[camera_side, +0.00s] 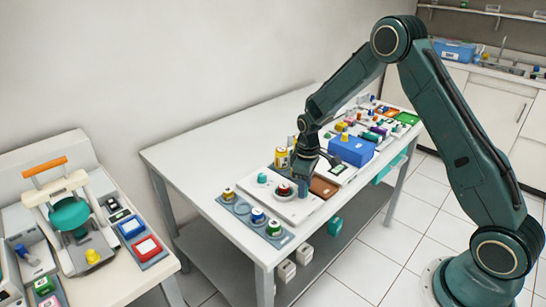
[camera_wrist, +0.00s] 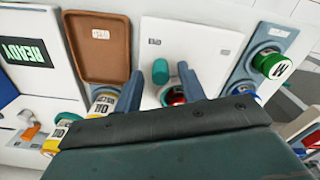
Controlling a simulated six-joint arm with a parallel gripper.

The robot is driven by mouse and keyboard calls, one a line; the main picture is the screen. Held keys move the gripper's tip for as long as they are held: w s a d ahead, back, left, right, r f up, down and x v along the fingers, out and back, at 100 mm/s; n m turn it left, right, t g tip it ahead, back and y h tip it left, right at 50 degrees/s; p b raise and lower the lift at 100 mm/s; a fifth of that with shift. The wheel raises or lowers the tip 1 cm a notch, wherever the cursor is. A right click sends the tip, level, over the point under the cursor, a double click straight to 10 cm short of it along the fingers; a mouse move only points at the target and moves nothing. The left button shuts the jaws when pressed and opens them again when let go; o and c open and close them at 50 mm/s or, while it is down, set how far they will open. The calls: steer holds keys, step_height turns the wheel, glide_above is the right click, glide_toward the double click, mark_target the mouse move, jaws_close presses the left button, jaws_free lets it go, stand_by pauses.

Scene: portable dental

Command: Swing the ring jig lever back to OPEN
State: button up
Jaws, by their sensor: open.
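The ring jig is a white plate (camera_side: 296,212) near the front of the table. In the wrist view the plate (camera_wrist: 205,40) carries a small label, too small to read surely. A teal upright knob, which looks like the lever handle (camera_wrist: 188,78), stands beside a red round part (camera_wrist: 174,97). In the side view a teal knob (camera_side: 262,178) and the red part (camera_side: 284,188) show on the plate. My gripper (camera_side: 301,181) is low over the plate by the red part.
A brown tray (camera_wrist: 103,45) lies beside the jig. A blue-grey rack (camera_wrist: 270,35) with lidded jars is on the other side. A yellow jar (camera_side: 281,158) and a blue box (camera_side: 352,149) stand behind. The table's left part (camera_side: 205,150) is clear.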

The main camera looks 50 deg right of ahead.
step_height(320, 180, up, 14)
steer(key=shift+f, duration=0.15)
stand_by(0.5)
stand_by(0.3)
steer(key=s+a+r+m+t, duration=0.1)
steer(key=s+a+r, duration=0.2)
steer(key=s+r, duration=0.4)
steer(key=s+a+r+m+t, duration=0.1)
steer(key=s+a+r+t, duration=0.15)
steer(key=s+r, duration=0.35)
steer(key=s+a+m+t, duration=0.1)
steer(key=s, duration=0.7)
steer(key=s+a+m+t, duration=0.1)
steer(key=s+a, duration=0.1)
steer(key=s, duration=0.5)
steer(key=shift+s+a+r, duration=0.3)
steer(key=shift+s+r, duration=0.1)
steer(key=shift+r, duration=0.05)
